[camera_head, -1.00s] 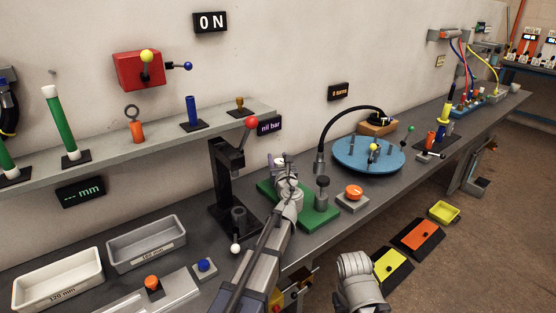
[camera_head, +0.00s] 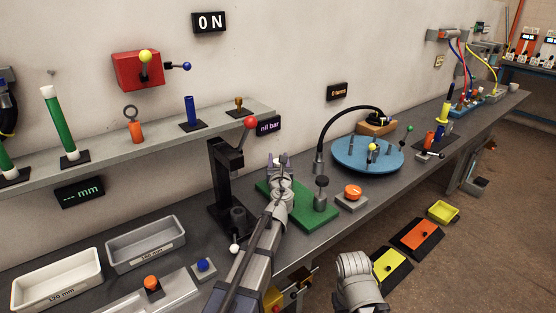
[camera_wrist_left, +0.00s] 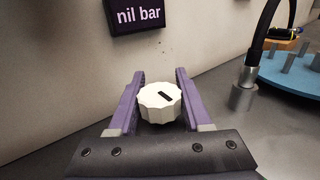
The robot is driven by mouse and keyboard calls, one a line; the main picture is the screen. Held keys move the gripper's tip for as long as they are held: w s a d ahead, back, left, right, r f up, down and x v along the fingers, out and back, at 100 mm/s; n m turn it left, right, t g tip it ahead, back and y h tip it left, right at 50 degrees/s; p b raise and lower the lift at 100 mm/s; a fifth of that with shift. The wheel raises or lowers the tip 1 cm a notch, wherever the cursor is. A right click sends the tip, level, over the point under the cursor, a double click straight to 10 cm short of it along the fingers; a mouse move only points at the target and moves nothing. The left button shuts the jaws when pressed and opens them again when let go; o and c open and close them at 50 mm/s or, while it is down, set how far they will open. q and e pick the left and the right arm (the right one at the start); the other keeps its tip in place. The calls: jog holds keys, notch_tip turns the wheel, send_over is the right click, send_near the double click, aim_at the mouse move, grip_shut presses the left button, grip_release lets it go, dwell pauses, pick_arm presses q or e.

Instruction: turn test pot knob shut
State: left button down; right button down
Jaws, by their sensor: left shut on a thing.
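The test pot knob (camera_wrist_left: 158,103) is white and ridged, with a short black mark on its top face, in the left wrist view. The mark lies slanted across the picture. My left gripper (camera_wrist_left: 158,98) has its purple fingers on either side of the knob and is shut on it.
A "nil bar" display (camera_head: 268,126) hangs on the wall behind. A black lever press (camera_head: 226,165) with a red ball stands close on the left.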

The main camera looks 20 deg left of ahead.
pick_arm(q)
jog(key=shift+c, duration=1.7)
grip_release()
jog(key=shift+s, duration=0.1)
jog(key=v, duration=0.7)
jog(key=shift+s+d, duration=0.2)
jog(key=shift+s, duration=0.15)
